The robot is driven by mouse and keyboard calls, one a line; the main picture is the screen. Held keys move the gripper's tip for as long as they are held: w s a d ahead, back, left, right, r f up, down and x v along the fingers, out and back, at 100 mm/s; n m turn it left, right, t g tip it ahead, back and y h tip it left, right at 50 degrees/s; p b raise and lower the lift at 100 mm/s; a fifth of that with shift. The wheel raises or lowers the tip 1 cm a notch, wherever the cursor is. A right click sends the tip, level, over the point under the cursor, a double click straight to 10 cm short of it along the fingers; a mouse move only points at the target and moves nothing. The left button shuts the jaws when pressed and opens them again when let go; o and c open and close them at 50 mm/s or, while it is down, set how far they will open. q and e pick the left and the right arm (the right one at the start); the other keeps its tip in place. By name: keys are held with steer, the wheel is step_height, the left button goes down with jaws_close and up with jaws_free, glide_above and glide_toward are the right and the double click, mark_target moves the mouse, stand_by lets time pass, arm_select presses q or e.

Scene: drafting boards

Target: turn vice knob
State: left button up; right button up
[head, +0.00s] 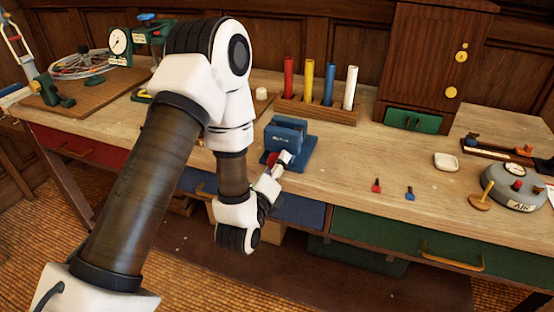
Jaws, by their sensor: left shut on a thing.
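The blue vice (287,138) stands near the front edge of the wooden workbench, in the middle of the head view. A red knob (271,159) shows on its front side, partly hidden by my gripper. My left arm reaches over the bench and bends back down, so its gripper (283,160) meets the vice from the front. The left gripper is shut on the knob; its fingertips are small in the picture. My right gripper is not in view.
Behind the vice, a wooden rack (317,108) holds red, yellow, blue and white tubes. A dark cabinet (432,60) stands at the back right. A grey round air device (513,190) sits at the right. The bench between vice and device is mostly clear.

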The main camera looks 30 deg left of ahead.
mark_target(277, 157)
arm_select(q)
steer(key=shift+m+p, duration=0.95)
steer(key=shift+m, duration=0.75)
steer(key=shift+a, duration=0.1)
steer(key=o, duration=1.2)
steer(key=shift+c, duration=0.2)
step_height(277, 157, up, 10)
steer(key=shift+r, duration=0.1)
steer(key=shift+w+f, duration=0.1)
steer(key=shift+f, duration=0.1)
steer(key=shift+r, duration=0.1)
